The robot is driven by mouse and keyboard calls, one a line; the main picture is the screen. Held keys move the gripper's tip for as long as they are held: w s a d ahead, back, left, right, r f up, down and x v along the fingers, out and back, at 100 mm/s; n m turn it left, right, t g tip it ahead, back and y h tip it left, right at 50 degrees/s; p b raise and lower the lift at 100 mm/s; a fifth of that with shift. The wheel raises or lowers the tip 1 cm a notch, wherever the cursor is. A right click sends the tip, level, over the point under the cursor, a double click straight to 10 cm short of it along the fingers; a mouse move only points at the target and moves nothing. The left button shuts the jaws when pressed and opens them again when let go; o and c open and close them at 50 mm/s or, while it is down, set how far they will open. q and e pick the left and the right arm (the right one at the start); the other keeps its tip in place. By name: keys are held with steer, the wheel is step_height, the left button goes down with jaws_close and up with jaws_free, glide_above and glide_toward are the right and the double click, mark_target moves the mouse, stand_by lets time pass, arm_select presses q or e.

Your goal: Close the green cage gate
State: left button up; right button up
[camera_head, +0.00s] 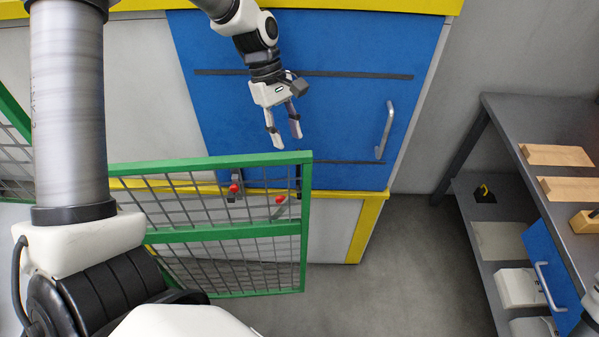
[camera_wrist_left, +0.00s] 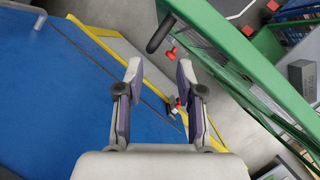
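The green cage gate (camera_head: 303,225) has a green frame with grey wire mesh. In the head view it stands below my left gripper, in front of the blue and yellow cabinet. Red knobs (camera_head: 280,199) show behind or on its mesh; I cannot tell which. In the left wrist view the gate's green frame (camera_wrist_left: 235,45) runs down the right side, with a black bar end (camera_wrist_left: 160,33) beside it. My left gripper (camera_head: 288,140) is open and empty above the gate's top rail, apart from it; its spread fingers also show in the wrist view (camera_wrist_left: 159,72). My right gripper is out of view.
A blue panel (camera_head: 300,40) with a grey handle (camera_head: 386,130) stands behind my left gripper. A dark shelf bench (camera_head: 540,115) with wooden blocks (camera_head: 556,155) stands at the right. The grey floor (camera_head: 400,270) between gate and bench is clear. Another green mesh section (camera_head: 12,115) is at the far left.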

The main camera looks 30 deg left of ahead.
arm_select(q)
steer(key=x, duration=0.6)
steer(key=w+x, duration=0.1)
steer(key=x, duration=0.2)
steer(key=shift+a+f, duration=0.3)
steer(key=shift+f, duration=0.2)
steer(key=shift+w+d+f, duration=0.1)
steer(key=shift+w+f, duration=0.15)
steer(key=shift+s+r, duration=0.1)
steer(key=shift+s, duration=0.1)
jaws_close()
